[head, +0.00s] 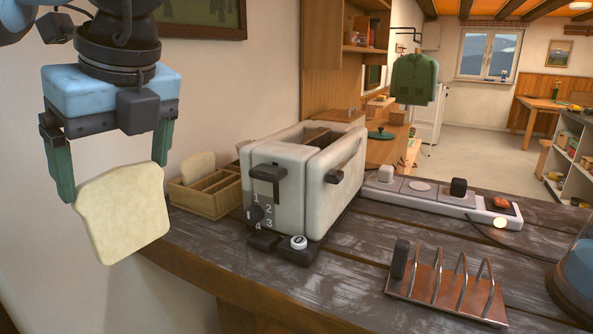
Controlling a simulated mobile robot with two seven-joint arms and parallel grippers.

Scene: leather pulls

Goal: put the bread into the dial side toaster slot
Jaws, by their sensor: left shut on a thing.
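My left gripper (113,182) is shut on a pale bread slice (122,222), which hangs upright and slightly tilted below the fingers. The slice is in the air at the left, left of the toaster and apart from it. The cream toaster (288,196) stands on the dark wooden counter. My right gripper is out of view.
A wooden divided box (208,196) with another bread slice (198,166) stands left of the toaster. A power strip (430,197) lies behind right. A metal toast rack (450,287) stands at front right, near a glass dome (577,275). Bare counter lies between the toaster and rack.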

